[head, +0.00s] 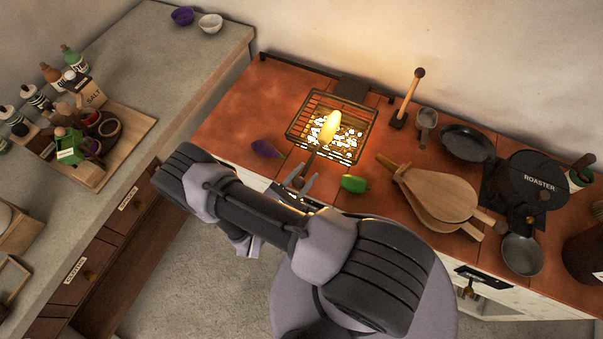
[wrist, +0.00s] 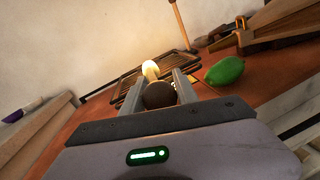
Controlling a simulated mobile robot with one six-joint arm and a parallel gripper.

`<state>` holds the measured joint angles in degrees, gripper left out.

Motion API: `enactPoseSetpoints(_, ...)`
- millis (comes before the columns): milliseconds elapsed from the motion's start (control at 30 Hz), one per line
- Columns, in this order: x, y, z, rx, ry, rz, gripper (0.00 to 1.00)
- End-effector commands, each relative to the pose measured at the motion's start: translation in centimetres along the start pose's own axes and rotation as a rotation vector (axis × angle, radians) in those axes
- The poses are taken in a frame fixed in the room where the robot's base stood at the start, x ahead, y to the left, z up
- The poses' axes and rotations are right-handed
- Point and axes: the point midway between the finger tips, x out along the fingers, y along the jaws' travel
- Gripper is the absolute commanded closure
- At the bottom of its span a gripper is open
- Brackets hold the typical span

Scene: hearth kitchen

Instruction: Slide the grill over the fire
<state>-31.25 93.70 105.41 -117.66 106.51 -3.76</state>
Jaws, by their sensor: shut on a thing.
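The wire grill (head: 308,104) sits on the terracotta hearth top, and glowing coals (head: 345,138) with a yellow flame (head: 331,126) show within its outline. The grill also shows in the wrist view (wrist: 125,87), beyond my fingers. A handle runs from its near side towards my gripper (head: 300,183). In the wrist view my gripper (wrist: 159,83) is shut on the round dark handle knob (wrist: 159,96), one finger on each side. How exactly the bars line up with all of the coals is hard to tell.
A purple vegetable (head: 265,149) lies left of the handle and a green pepper (head: 354,184) lies close to its right. Bellows (head: 437,197), a pan (head: 467,144) and the roaster (head: 538,178) stand farther right. The hearth top left of the grill is mostly clear.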

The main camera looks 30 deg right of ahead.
Motion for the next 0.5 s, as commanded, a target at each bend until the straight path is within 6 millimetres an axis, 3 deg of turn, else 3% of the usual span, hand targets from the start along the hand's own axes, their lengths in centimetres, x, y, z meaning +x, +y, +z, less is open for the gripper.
enactPoseSetpoints(500, 0.11, -0.6, 0.03, -0.006, 0.0, -0.003, 1.0)
